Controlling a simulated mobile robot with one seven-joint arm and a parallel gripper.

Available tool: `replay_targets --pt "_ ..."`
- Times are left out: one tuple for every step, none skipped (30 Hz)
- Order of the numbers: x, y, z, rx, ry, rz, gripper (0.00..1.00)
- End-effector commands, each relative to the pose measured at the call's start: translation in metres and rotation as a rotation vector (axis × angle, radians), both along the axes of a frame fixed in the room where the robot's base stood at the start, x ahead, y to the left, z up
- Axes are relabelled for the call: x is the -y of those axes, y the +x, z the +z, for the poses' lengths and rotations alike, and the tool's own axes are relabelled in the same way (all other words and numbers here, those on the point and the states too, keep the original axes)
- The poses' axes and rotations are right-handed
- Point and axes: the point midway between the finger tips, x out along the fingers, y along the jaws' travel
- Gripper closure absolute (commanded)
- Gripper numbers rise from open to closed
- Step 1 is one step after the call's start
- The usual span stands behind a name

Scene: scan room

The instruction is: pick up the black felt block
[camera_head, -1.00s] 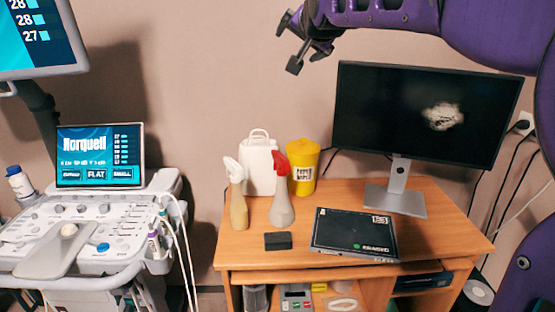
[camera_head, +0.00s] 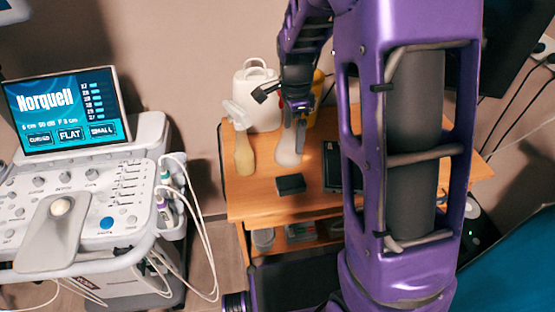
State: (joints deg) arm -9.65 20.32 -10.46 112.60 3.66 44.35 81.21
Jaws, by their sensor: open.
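The black felt block (camera_head: 291,184) lies on the wooden desk (camera_head: 247,203) near its front edge. It is a small dark box and is fully in view. My gripper (camera_head: 281,103) is open and empty. In the picture it shows above the block, in front of the bottles at the back of the desk, and is apart from the block.
A spray bottle with yellowish contents (camera_head: 244,155) and a pale spray bottle (camera_head: 289,150) stand behind the block. A white jug (camera_head: 262,113) stands farther back. A dark flat box (camera_head: 332,168) is partly hidden by my arm. An ultrasound console (camera_head: 100,205) with hanging cables is at left.

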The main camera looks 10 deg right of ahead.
Motion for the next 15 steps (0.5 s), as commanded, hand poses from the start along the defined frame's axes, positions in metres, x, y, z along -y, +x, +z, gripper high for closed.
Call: replay_targets --pt "0.002 -0.007 -0.004 -0.026 0.010 -0.024 0.00" --pt "0.002 -0.009 -0.006 -0.037 0.014 -0.032 0.00" --pt "0.003 -0.012 -0.009 -0.048 0.017 -0.042 0.00" --pt "0.003 -0.013 -0.012 -0.053 0.019 -0.047 0.00" --pt "0.002 -0.014 -0.015 -0.057 0.020 -0.049 0.00" --pt "0.002 -0.015 -0.020 -0.059 0.021 -0.050 0.00" --pt "0.002 -0.015 -0.024 -0.060 0.021 -0.051 0.00" --pt "0.002 -0.015 -0.029 -0.061 0.021 -0.050 0.00" --pt "0.002 -0.016 -0.038 -0.062 0.021 -0.050 0.00" --pt "0.002 -0.016 -0.045 -0.062 0.021 -0.050 0.00" --pt "0.002 -0.015 -0.052 -0.061 0.020 -0.050 0.00" --pt "0.002 -0.015 -0.060 -0.061 0.020 -0.050 0.00" --pt "0.002 -0.015 -0.067 -0.060 0.021 -0.050 0.00" --pt "0.002 -0.015 -0.074 -0.060 0.020 -0.049 0.00" --pt "0.002 -0.015 -0.082 -0.060 0.020 -0.049 0.00"
